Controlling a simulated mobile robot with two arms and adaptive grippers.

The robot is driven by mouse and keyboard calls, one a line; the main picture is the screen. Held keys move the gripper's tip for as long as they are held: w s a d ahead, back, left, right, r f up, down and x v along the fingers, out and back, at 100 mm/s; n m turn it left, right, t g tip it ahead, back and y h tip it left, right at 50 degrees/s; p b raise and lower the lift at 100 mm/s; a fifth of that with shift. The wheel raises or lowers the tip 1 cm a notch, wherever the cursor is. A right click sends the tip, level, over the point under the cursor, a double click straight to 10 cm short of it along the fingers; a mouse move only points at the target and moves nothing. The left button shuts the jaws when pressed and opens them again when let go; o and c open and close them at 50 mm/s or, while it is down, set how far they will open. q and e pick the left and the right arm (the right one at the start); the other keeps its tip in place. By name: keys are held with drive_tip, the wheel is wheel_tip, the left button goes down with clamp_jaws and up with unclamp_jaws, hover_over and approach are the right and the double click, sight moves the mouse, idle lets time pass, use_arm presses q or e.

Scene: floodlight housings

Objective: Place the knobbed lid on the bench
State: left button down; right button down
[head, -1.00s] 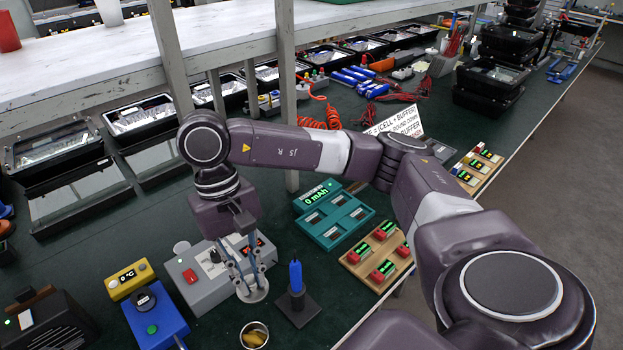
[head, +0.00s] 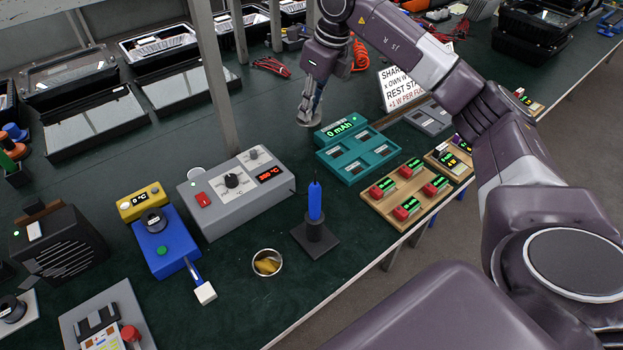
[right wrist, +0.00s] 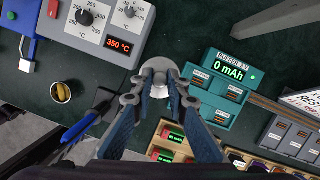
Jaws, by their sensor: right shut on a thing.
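The knobbed lid (head: 309,120) is a small pale grey disc under my right gripper (head: 310,101), in the upper middle of the head view, just left of the teal charger. The right gripper is shut on its knob and points down. In the right wrist view the lid (right wrist: 159,92) shows between and beyond the fingertips (right wrist: 164,80), with the fingers covering part of it. The lid is close to the dark green bench (head: 262,120); I cannot tell whether it touches. My left gripper is not in view.
The teal charger (head: 345,170) stands right of the lid. A grey soldering station (head: 235,190), a blue screwdriver in a stand (head: 315,205) and an open tin (head: 267,262) are nearer. A shelf post (head: 212,75) rises to the left. Bare bench lies between post and lid.

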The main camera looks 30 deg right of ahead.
drive_tip(key=shift+w+d+m, duration=0.25)
drive_tip(key=shift+d+m, duration=0.2)
drive_tip(key=shift+m, duration=0.15)
drive_tip(key=shift+w+d+f, duration=0.1)
drive_tip(key=shift+d+f, duration=0.1)
drive_tip(key=p, duration=0.2)
approach(310, 174)
drive_tip(key=x, duration=0.5)
drive_tip(key=shift+w+a+f, duration=0.1)
drive_tip(key=shift+w, duration=0.1)
drive_tip(key=shift+f, duration=0.3)
drive_tip(key=shift+f, duration=0.2)
drive_tip(key=c, duration=1.9)
unclamp_jaws()
drive_tip(key=shift+r, duration=0.1)
